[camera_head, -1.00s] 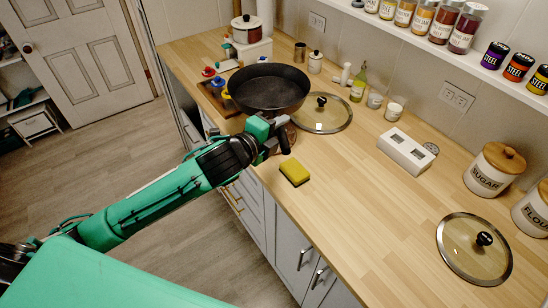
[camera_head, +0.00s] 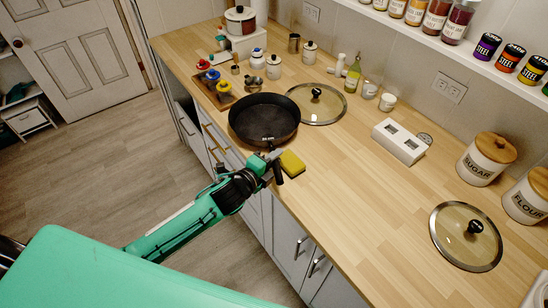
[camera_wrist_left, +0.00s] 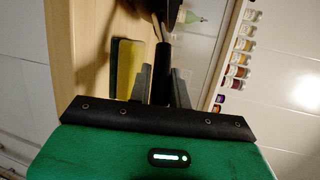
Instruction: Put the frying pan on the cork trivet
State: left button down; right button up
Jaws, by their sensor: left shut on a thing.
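The black frying pan (camera_head: 264,115) is in the head view near the counter's front edge, roughly level. It is on or just above the wood; I cannot tell which. My left gripper (camera_head: 272,160) is shut on its handle at the near side. In the left wrist view the dark handle (camera_wrist_left: 163,35) runs up from between the fingers of my left gripper (camera_wrist_left: 162,85). The cork trivet is not visible now; the pan may hide it. My right gripper is not in view.
A yellow sponge (camera_head: 292,163) lies close right of the gripper. A glass lid (camera_head: 316,104) lies just behind the pan. A wooden tray (camera_head: 222,101) with colourful-topped items stands to its left.

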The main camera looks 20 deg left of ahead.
pick_arm(q)
jog(key=shift+r, duration=0.1)
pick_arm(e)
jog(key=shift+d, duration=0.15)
pick_arm(q)
jog(key=c, duration=1.7)
grip_release()
jog(key=o, duration=0.4)
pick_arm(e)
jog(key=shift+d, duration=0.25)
pick_arm(q)
jog(key=shift+s+a, duration=0.1)
jog(key=shift+s, duration=0.2)
jog(key=shift+b+v, duration=1.5)
jog(key=shift+v, duration=4.2)
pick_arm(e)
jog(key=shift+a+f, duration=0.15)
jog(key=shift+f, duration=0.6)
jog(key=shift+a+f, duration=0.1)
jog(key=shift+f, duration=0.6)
